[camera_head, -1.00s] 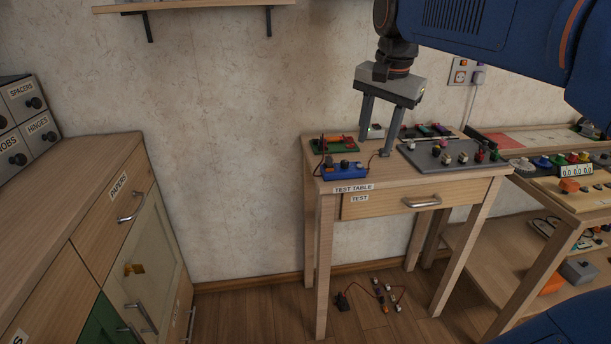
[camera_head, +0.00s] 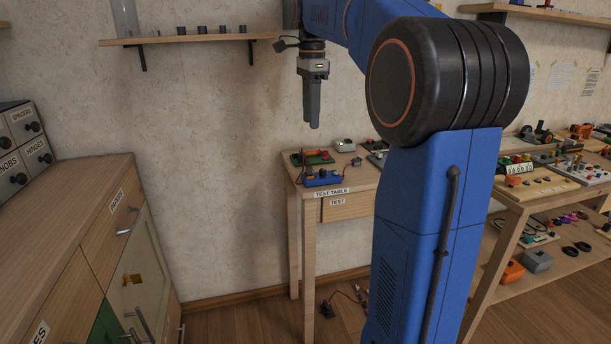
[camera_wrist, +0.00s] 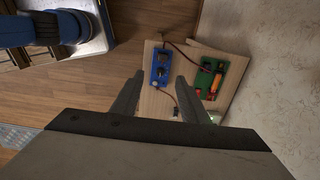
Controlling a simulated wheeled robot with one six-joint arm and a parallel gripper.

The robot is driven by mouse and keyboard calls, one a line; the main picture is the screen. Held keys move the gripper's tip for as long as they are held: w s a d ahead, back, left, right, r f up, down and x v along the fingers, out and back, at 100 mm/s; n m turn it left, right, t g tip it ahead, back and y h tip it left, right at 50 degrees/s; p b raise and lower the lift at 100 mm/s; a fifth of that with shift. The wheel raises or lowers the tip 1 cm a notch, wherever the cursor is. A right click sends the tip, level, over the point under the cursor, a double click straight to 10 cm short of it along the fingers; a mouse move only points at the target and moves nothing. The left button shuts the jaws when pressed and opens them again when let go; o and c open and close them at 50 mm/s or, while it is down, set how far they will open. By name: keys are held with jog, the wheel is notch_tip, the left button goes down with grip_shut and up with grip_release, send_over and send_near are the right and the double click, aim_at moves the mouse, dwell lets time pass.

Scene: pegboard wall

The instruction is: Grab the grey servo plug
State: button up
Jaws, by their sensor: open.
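A small dark grey plug (camera_head: 357,161) on a thin wire lies on the test table, right of a blue board with dark knobs (camera_head: 322,178). In the wrist view, what looks like this plug (camera_wrist: 177,112) ends the wire below the blue board (camera_wrist: 161,66), partly between the finger lines. My gripper (camera_head: 314,125) points down, empty, above and behind the table's left part, clear of everything. In the wrist view its two fingers (camera_wrist: 160,80) stand apart. My arm hides the right part of the test table.
A green board (camera_head: 313,157) lies behind the blue one, and a small white box with a green light (camera_head: 345,145) stands at the back. A wall shelf (camera_head: 190,39) is left of my gripper. The wall is close behind. A cluttered bench (camera_head: 560,190) stands at right.

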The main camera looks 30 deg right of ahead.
send_over(309, 167)
jog(key=f, duration=0.9)
jog(key=shift+s+d+f, duration=0.1)
jog(key=shift+s+f, duration=0.15)
jog(key=shift+w+f, duration=0.2)
jog(key=shift+f, duration=1.1)
jog(key=shift+w+f, duration=0.15)
jog(key=shift+f, duration=1.15)
grip_shut()
